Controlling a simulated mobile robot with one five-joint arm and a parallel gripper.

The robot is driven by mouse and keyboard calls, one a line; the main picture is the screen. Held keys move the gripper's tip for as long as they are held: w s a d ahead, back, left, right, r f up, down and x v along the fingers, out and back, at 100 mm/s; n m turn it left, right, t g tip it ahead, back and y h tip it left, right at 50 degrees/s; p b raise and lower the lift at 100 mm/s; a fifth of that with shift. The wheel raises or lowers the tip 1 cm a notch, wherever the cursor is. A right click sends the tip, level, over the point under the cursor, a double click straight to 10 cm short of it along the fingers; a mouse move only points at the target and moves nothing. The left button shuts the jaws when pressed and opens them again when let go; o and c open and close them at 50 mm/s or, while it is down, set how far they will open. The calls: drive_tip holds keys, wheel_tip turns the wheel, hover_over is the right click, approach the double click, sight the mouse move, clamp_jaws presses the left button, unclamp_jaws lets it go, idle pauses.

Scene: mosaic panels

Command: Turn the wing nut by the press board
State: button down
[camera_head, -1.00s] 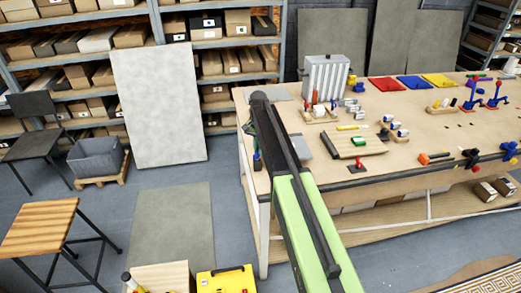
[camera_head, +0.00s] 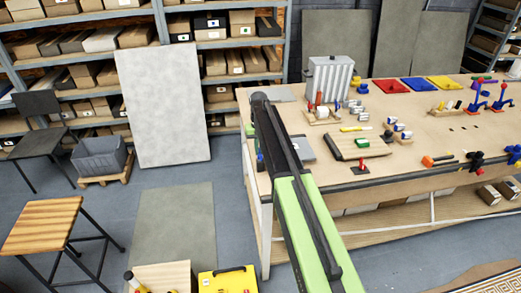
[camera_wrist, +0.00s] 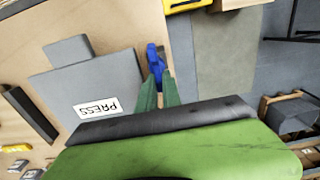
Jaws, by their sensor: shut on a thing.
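The blue wing nut (camera_wrist: 156,62) shows in the wrist view at the table's edge, beside the grey press board (camera_wrist: 85,85) with its white PRESS label (camera_wrist: 96,107). My gripper (camera_wrist: 158,84) has its two green fingers close together with their tips on the wing nut, shut on it. The fingers cover part of the nut, so its exact angle is hard to tell. In the head view, my arm reaches to the table's left edge and hides most of the gripper. Part of the press board (camera_head: 304,149) shows just right of the arm.
The wooden table (camera_head: 400,160) carries a ribbed grey box (camera_head: 329,80), a wooden board with a green block (camera_head: 362,141), coloured trays and small parts. Left of the table are a grey floor mat (camera_head: 175,220), a yellow case (camera_head: 227,280) and a stool (camera_head: 45,225).

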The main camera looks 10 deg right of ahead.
drive_tip(key=shift+s, duration=0.1)
idle(0.3)
drive_tip(key=c, duration=1.5)
unclamp_jaws()
wheel_tip(320, 180, up, 17)
drive_tip(key=p, duration=1.7)
drive_tip(key=shift+r, duration=0.15)
